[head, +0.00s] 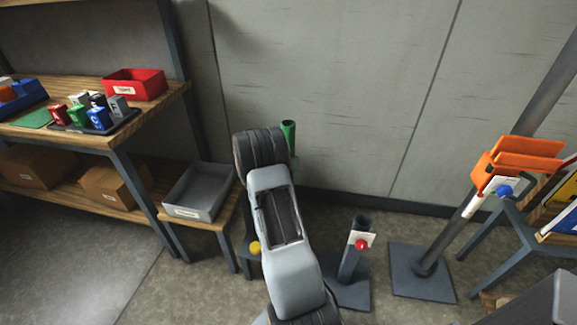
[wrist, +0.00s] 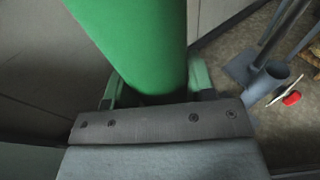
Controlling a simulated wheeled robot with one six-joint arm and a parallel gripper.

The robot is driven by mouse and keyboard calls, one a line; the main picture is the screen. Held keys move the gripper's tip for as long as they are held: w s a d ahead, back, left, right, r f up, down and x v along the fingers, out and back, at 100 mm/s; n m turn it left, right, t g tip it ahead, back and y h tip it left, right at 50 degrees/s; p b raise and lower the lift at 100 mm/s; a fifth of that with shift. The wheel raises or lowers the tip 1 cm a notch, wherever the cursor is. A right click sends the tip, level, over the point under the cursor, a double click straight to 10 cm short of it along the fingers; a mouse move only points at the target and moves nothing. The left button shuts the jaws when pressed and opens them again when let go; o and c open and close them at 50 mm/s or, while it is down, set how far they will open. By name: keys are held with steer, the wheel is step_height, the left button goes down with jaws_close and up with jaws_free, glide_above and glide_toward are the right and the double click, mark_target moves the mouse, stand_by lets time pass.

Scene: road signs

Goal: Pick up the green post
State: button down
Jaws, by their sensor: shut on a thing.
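The green post (head: 288,131) stands near the back wall in the head view, its top showing just past my arm and its lower part hidden behind it. In the wrist view the green post (wrist: 135,40) is large and close, running from the top edge down between my fingers. My gripper (wrist: 154,86) is shut on the post, with one finger on each side of it. My arm hides the gripper in the head view, and I cannot see the post's foot.
A grey tube stand (head: 351,262) with a white tag and red knob is right of my arm. A stand with a flat base (head: 422,272) is farther right, beside orange panels (head: 515,160). A grey tray (head: 200,190) sits on a low bench at left, near wooden shelves (head: 90,140).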

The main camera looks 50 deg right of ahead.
mark_target(288, 127)
step_height(288, 127, up, 13)
steer(key=shift+r+p, duration=0.15)
steer(key=shift+p, duration=0.4)
